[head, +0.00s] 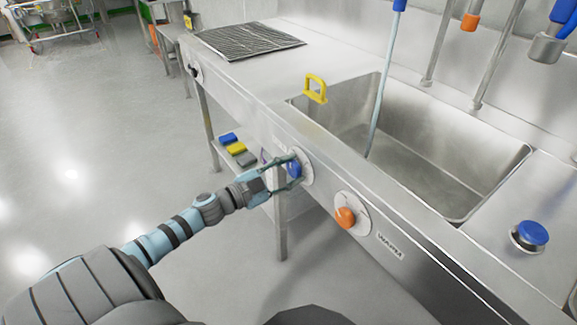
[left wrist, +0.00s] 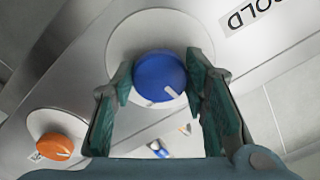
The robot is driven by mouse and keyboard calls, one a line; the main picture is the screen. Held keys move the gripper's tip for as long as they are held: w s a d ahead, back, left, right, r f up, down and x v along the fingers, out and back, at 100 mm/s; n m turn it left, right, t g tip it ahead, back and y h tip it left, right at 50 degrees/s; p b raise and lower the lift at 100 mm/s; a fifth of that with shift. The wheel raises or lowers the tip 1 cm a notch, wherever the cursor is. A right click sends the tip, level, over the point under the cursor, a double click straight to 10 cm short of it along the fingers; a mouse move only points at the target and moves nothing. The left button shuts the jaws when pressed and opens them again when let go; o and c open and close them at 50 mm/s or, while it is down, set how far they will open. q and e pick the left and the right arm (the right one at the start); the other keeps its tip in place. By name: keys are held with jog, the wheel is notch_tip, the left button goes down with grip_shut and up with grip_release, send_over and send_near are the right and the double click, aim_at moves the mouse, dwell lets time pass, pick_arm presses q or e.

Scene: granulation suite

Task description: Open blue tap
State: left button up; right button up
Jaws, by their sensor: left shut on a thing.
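The blue tap (head: 294,169) is a round knob on a white dial on the sink unit's front panel. In the left wrist view the blue knob (left wrist: 160,76) sits between my fingers, its white mark toward the lower right of its face. My left gripper (head: 287,172) is shut on the knob, with one finger on either side. In the head view the fingers hide part of the knob. My right gripper is not in view.
An orange knob (head: 345,217) marked WARM is close by on the same panel. A yellow handle (head: 315,88) stands at the sink's rim. A blue button (head: 532,234) is at the right. Coloured blocks (head: 236,148) lie on a low shelf behind my gripper. The floor at left is clear.

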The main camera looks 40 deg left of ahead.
pick_arm(q)
jog(key=m, duration=0.3)
jog(key=shift+p, duration=0.4)
jog(key=shift+m, duration=0.8)
jog(key=m, duration=0.2)
jog(key=shift+m+p, duration=0.3)
jog(key=shift+m, duration=0.1)
jog(key=shift+r+m, duration=0.1)
jog(key=shift+m, duration=1.5)
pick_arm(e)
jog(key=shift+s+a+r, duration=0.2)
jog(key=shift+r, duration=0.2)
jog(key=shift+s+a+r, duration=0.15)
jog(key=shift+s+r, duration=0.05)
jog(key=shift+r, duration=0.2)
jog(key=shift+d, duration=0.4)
pick_arm(q)
jog(key=o, duration=1.1)
jog(key=shift+a, duration=0.1)
jog(key=shift+o, duration=0.2)
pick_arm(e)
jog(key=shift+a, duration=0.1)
